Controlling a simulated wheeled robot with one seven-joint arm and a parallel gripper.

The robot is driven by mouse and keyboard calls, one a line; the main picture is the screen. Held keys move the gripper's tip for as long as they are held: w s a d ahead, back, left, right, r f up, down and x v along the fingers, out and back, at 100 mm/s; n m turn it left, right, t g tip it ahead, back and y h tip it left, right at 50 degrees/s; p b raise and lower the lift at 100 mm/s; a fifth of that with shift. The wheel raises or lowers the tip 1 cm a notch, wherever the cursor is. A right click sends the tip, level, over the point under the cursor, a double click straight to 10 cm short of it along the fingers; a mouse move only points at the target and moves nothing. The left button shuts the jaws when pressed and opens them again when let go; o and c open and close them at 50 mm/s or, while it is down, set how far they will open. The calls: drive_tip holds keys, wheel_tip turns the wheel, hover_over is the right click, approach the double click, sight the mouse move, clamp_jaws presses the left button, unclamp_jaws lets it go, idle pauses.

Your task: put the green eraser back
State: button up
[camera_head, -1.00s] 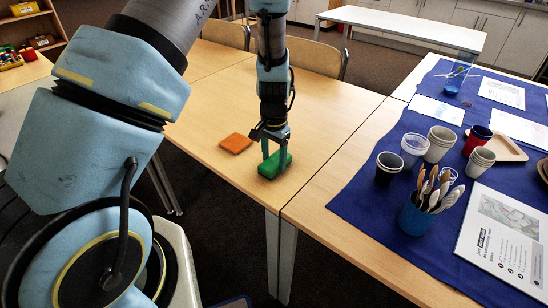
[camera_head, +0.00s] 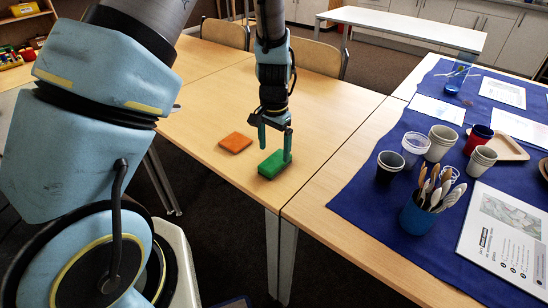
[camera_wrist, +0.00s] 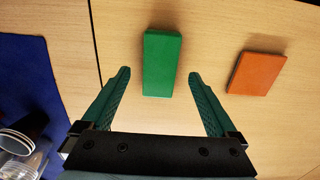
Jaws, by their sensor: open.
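The green eraser (camera_head: 269,166) is a flat green block. It lies on the light wooden table (camera_head: 330,110), near its front edge and beside the seam with the neighbouring table. My gripper (camera_head: 275,150) is open and empty, just over and behind the eraser, fingers pointing down. In the wrist view the green eraser (camera_wrist: 161,62) shows between and partly beyond the fingertips of my gripper (camera_wrist: 159,74), with a gap on each side. The exact height of the fingertips over the table is hard to tell.
An orange block (camera_head: 235,142) lies left of the eraser; it also shows in the wrist view (camera_wrist: 257,73). On the right, a blue cloth (camera_head: 365,200) carries cups (camera_head: 390,165), a blue holder of wooden spoons (camera_head: 420,216) and printed sheets. The table behind the blocks is clear.

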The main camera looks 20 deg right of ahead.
sight(272, 161)
wheel_tip(272, 161, up, 8)
drive_tip(key=b, duration=0.1)
drive_tip(key=shift+r, duration=0.15)
drive_tip(key=s+a+r+n, duration=0.1)
drive_tip(key=a+r+n, duration=0.1)
drive_tip(key=a, duration=0.8)
drive_tip(key=s+a+r+n+t, duration=0.1)
drive_tip(key=a+n, duration=0.4)
drive_tip(key=a, duration=0.5)
drive_tip(key=s+a+r+n, duration=0.1)
drive_tip(key=a+r+n, duration=0.2)
drive_tip(key=a, duration=0.7)
drive_tip(key=shift+s+n+t, duration=0.3)
drive_tip(key=shift+s+n, duration=0.1)
drive_tip(key=shift+n, duration=0.1)
